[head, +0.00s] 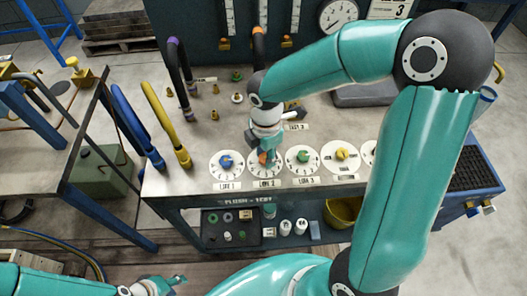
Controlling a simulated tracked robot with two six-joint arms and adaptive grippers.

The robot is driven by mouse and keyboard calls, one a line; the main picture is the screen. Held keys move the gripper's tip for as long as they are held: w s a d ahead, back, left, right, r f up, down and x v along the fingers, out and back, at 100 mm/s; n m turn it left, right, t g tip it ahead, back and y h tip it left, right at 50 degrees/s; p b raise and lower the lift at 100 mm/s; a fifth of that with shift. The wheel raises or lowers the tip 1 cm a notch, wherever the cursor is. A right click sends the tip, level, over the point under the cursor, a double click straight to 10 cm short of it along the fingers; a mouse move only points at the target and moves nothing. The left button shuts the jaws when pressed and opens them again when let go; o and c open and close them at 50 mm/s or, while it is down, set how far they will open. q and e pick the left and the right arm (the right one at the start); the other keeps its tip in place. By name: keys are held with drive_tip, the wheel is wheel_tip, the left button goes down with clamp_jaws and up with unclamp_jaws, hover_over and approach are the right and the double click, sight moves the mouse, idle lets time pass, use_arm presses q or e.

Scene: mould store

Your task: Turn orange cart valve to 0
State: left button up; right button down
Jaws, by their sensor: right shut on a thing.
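The cart (190,178) has a row of white dials with coloured knobs along its front edge. The orange valve knob (263,157) sits on the second dial from the left, above a label that looks like LINE 2. My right gripper (265,153) reaches down from above and is shut on the orange knob, hiding much of it and part of its dial. The knob's pointer and the number it points to cannot be read. My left gripper (168,283) is low in the picture, away from the cart; its finger opening is unclear.
Beside the orange valve are a blue knob (226,161) and a green knob (304,156); a yellow knob (342,153) is further right. Purple and yellow hoses (165,125) stand at the left. My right arm covers the cart's right part.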

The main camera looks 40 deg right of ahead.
drive_tip(key=n, duration=0.1)
drive_tip(key=n+p, duration=0.1)
drive_tip(key=n, duration=0.1)
drive_tip(key=shift+w+r+n+p, duration=0.3)
drive_tip(key=shift+p, duration=0.1)
drive_tip(key=shift+f+n+p, duration=0.1)
drive_tip(key=shift+n+p, duration=0.65)
drive_tip(key=shift+n, duration=0.85)
drive_tip(key=c, duration=0.9)
unclamp_jaws()
drive_tip(key=shift+f, duration=0.1)
drive_tip(key=shift+o, duration=0.6)
drive_tip(key=shift+s, duration=0.1)
